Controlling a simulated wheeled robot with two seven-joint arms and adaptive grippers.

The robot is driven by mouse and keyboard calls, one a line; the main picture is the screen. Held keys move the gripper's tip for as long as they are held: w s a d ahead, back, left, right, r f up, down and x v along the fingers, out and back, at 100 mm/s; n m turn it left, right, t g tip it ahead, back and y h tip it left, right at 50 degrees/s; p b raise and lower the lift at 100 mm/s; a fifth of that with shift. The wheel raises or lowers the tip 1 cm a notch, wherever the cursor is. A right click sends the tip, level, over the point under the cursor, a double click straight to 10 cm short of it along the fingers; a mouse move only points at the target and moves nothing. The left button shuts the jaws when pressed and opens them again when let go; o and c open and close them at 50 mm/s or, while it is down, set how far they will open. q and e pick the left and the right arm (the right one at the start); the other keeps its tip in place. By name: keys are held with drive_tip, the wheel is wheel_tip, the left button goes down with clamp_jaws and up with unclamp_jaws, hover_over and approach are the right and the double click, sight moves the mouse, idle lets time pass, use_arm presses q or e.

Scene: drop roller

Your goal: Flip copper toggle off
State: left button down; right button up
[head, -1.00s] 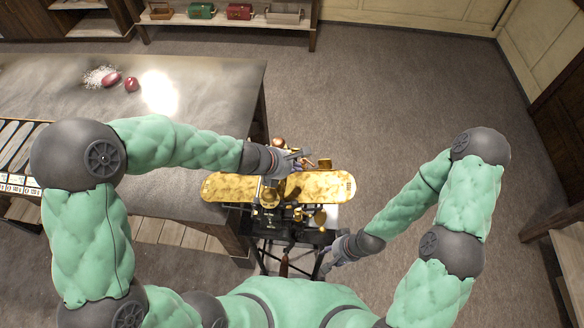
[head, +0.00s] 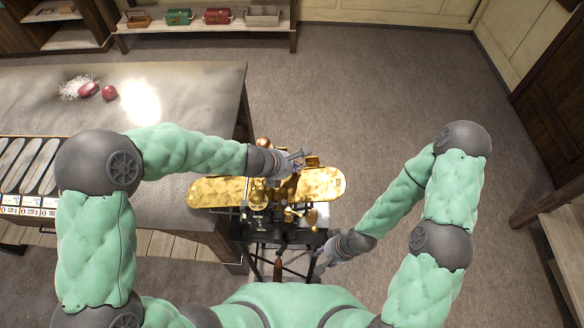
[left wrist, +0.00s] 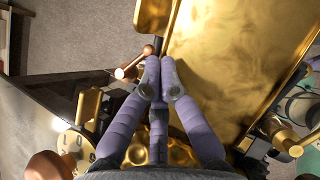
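The gold machine (head: 320,184) stands beside the table, with two long gold trays at its sides. A small copper-coloured lever with a round knob (left wrist: 132,64), which looks like the toggle, lies just left of my left fingertips in the left wrist view. I cannot tell its on or off position. My left gripper (head: 299,156) is over the machine's back part. Its purple fingers (left wrist: 160,78) are drawn together at the tips, with nothing seen held, close to the gold tray wall. My right gripper (head: 320,264) hangs low at the machine's front right; its fingers are too small to read.
The grey table (head: 190,95) is left of the machine, with red items (head: 109,93) on it. A copper ball (left wrist: 45,165) and a gold dial (left wrist: 75,145) are low in the left wrist view. Open floor (head: 400,100) lies right of the machine.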

use_arm(q)
drive_tip(key=n+b, duration=0.1)
drive_tip(key=b, duration=0.1)
drive_tip(key=d+n+t+y+b, duration=0.1)
drive_tip(key=n+b, duration=0.1)
drive_tip(key=shift+w+f+y+b, duration=0.1)
drive_tip(key=shift+f+y+b, duration=0.2)
drive_tip(key=shift+b, duration=0.05)
drive_tip(key=shift+w+d+r+n+t+y+b, duration=0.2)
drive_tip(key=shift+n+t+y+b, duration=0.25)
drive_tip(key=shift+n, duration=0.35)
use_arm(e)
wheel_tip(320, 180, down, 6)
drive_tip(key=shift+f, duration=0.2)
use_arm(q)
drive_tip(key=shift+a, duration=0.1)
drive_tip(key=shift+s+a, duration=0.15)
drive_tip(key=shift+a, duration=0.55)
use_arm(e)
drive_tip(key=shift+r, duration=0.15)
use_arm(q)
drive_tip(key=shift+r, duration=0.1)
